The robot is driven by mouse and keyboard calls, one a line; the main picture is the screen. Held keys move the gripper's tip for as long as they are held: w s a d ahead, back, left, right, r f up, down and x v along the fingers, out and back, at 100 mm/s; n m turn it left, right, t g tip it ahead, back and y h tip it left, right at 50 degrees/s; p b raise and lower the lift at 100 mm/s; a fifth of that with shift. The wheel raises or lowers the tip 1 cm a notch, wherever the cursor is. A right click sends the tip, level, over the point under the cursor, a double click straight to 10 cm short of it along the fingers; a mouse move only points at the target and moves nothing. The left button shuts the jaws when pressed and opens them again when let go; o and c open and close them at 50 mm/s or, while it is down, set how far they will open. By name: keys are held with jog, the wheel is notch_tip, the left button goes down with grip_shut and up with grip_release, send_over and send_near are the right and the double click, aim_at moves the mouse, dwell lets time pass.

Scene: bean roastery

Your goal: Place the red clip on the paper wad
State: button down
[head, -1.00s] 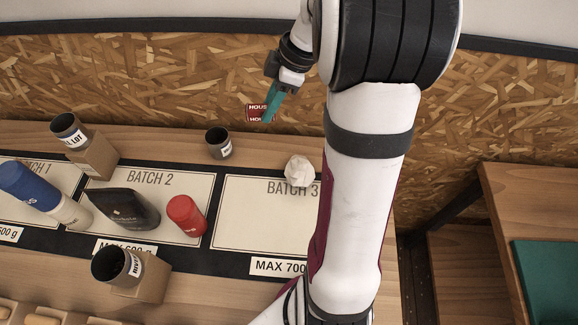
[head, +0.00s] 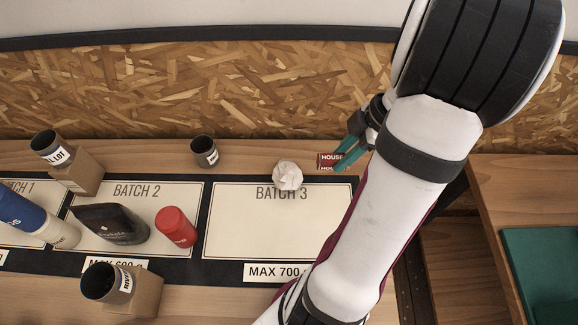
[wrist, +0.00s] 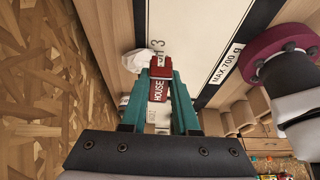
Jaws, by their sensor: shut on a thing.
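The red clip (head: 327,158), lettered HOUSE, is held in my gripper (head: 342,158) between its teal fingers. In the wrist view the red clip (wrist: 160,86) sits between the two fingers of my gripper (wrist: 160,76). The white crumpled paper wad (head: 287,175) lies at the top edge of the BATCH 3 panel, left of the clip and apart from it in the head view. In the wrist view the paper wad (wrist: 134,60) shows just left of the fingertips, partly hidden by the left finger.
A small dark cup (head: 204,152) stands left of the wad. A red container (head: 176,227) and a dark pouch (head: 108,223) lie on the BATCH 2 panel. The BATCH 3 panel (head: 265,225) is otherwise bare. A chipboard wall (head: 180,95) runs behind the counter.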

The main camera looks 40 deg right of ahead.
send_over(290, 172)
jog(key=s, duration=0.1)
jog(key=f, duration=0.4)
jog(key=d+f, duration=0.1)
jog(key=f, duration=0.1)
jog(key=shift+s+f, duration=0.1)
jog(key=shift+f, duration=1.95)
jog(key=c, duration=0.7)
grip_release()
jog(key=shift+f, duration=0.15)
jog(key=shift+o, duration=0.2)
